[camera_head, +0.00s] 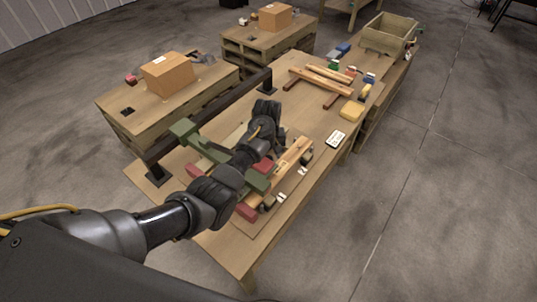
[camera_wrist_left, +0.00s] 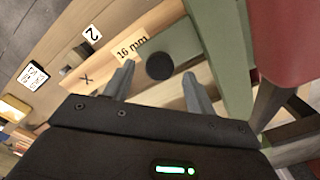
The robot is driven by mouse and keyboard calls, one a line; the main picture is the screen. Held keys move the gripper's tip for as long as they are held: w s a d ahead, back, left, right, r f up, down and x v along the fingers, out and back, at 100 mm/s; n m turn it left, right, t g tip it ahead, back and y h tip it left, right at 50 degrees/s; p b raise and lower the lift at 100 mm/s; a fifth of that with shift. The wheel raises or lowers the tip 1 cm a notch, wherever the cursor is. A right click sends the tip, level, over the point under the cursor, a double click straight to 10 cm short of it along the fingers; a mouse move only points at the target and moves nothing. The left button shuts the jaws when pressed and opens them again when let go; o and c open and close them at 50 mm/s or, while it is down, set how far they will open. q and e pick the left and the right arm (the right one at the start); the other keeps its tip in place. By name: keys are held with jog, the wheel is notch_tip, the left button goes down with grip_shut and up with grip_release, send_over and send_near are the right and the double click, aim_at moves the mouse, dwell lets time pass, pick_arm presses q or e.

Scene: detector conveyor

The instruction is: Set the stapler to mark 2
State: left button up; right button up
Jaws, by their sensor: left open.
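My left gripper (camera_head: 279,152) points down over the wooden rail (camera_head: 293,157) on the near table. In the left wrist view its two fingers (camera_wrist_left: 159,70) are apart, with a dark round disc showing between them beside a green bar (camera_wrist_left: 174,40). The pale wood under the fingers carries a "16 mm" label (camera_wrist_left: 131,42) and an X. I cannot single out the stapler with certainty; the arm hides part of the assembly. My right gripper is not in view.
Green and red blocks (camera_head: 247,212) stand close around the gripper. A small card (camera_head: 335,139) and a yellow block (camera_head: 352,110) lie farther along the table. A dark bar (camera_head: 210,118) runs along its left side. A wooden crate (camera_head: 407,27) stands at the far end.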

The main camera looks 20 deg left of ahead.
pick_arm(q)
jog(key=shift+f, duration=0.85)
jog(key=shift+c, duration=0.4)
grip_shut()
